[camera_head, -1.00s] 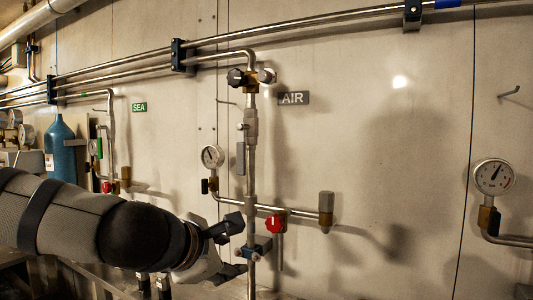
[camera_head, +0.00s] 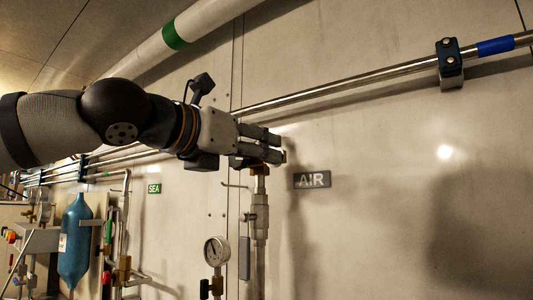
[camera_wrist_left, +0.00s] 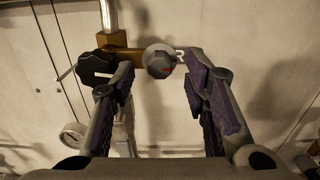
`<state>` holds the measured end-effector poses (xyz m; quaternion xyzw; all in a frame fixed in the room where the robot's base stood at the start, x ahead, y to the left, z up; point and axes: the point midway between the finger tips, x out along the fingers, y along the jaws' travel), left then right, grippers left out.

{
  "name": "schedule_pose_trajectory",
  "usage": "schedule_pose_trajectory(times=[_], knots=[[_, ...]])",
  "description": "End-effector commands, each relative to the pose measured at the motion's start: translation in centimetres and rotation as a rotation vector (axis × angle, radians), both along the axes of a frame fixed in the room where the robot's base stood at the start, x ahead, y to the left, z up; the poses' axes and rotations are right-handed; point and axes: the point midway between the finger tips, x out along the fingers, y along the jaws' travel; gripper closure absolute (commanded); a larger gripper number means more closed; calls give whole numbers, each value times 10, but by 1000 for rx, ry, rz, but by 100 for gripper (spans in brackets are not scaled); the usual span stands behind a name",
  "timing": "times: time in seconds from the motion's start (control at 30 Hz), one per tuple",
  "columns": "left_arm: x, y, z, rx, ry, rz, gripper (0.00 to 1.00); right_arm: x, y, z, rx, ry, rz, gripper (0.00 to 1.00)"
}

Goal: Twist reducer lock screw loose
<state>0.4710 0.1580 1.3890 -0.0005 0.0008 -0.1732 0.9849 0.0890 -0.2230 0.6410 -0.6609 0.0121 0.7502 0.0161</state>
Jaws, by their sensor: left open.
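The reducer at the top of the AIR pipe shows in the left wrist view as a brass body (camera_wrist_left: 127,56) with a black lobed knob (camera_wrist_left: 97,66) on its left. In the left wrist view the fingers (camera_wrist_left: 158,72) stand either side of the grey knob; contact cannot be told. My right gripper is not in view.
The AIR sign (camera_head: 312,180) is on the wall just right of the gripper. A pressure gauge (camera_head: 216,251) sits lower on the pipework. A steel pipe (camera_head: 350,85) crosses above. A blue cylinder (camera_head: 75,240) stands at the left. The wall to the right is clear.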

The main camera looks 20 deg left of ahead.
Motion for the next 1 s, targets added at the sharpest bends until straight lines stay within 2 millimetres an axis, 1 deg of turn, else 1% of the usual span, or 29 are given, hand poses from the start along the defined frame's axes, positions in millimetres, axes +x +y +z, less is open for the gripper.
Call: schedule_pose_trajectory(times=[0.03,0.1,0.2,0.47,0.57,0.6,0.67,1.0], knots=[[9,-3,-1,2,2,1,58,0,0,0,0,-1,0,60],[18,-7,0,0,1,0,58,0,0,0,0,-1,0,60],[26,-9,0,1,0,1,58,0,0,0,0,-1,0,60],[28,-10,0,1,-1,0,58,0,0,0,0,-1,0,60],[28,-10,0,2,-1,0,79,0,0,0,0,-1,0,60],[28,-10,0,2,-1,0,88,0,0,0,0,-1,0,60],[28,-10,0,2,-1,0,100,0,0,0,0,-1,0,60],[28,-10,0,-24,9,0,100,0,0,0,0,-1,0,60]])
